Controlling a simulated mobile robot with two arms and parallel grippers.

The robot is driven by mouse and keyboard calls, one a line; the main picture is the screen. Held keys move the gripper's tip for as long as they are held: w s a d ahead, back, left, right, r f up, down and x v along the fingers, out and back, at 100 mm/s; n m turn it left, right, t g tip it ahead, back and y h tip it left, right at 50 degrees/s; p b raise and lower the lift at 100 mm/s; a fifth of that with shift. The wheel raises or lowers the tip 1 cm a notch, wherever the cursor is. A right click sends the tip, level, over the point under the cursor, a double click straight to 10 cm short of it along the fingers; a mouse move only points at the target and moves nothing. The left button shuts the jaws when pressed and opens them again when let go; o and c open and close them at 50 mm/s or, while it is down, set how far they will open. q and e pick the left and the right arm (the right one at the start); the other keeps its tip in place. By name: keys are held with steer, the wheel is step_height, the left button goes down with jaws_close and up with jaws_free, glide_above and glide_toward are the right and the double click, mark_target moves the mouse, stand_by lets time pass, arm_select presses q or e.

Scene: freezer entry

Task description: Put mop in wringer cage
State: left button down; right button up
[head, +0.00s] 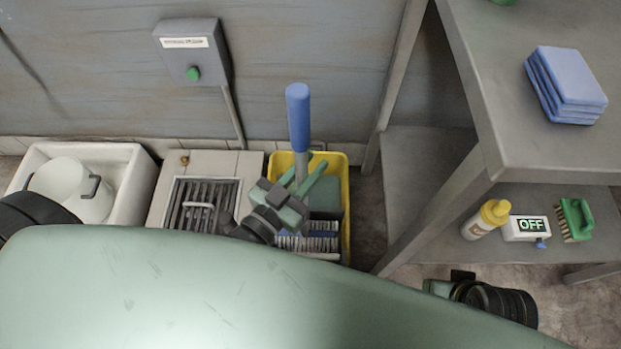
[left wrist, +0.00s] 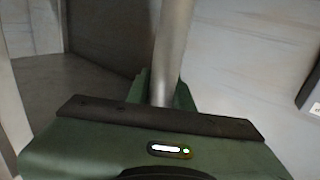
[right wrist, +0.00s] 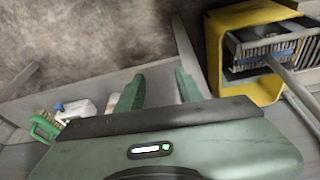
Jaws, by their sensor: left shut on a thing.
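The mop has a blue grip (head: 298,115) and a grey metal shaft (left wrist: 173,50). It stands nearly upright over the yellow bucket (head: 345,162). My left gripper (head: 303,184) is shut around the shaft below the blue grip. The pale fringed mop head (head: 312,243) with a blue band is low at the bucket's front, partly behind my gripper. The grey wringer cage (right wrist: 240,50) is at the bucket; I cannot tell whether the head is inside it or only against it. My right gripper (right wrist: 158,90) is open and empty, away from the bucket.
A floor grate (head: 200,205) and a white basin (head: 130,185) with a pale jug (head: 70,185) lie left of the bucket. A grey shelf unit (head: 525,165) stands right, with blue cloths (head: 565,85), a bottle (head: 487,218) and a green brush (head: 574,218).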

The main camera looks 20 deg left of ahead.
arm_select(q)
steer(key=shift+f+b, duration=0.7)
steer(key=shift+f, duration=1.45)
arm_select(e)
steer(key=shift+s, duration=0.2)
steer(key=shift+f, duration=0.1)
arm_select(q)
steer(key=c, duration=1.2)
jaws_free()
steer(key=shift+f, duration=0.2)
steer(key=shift+c, duration=0.2)
steer(key=p+v, duration=0.1)
steer(key=v, duration=1.1)
arm_select(e)
steer(key=shift+r, duration=0.75)
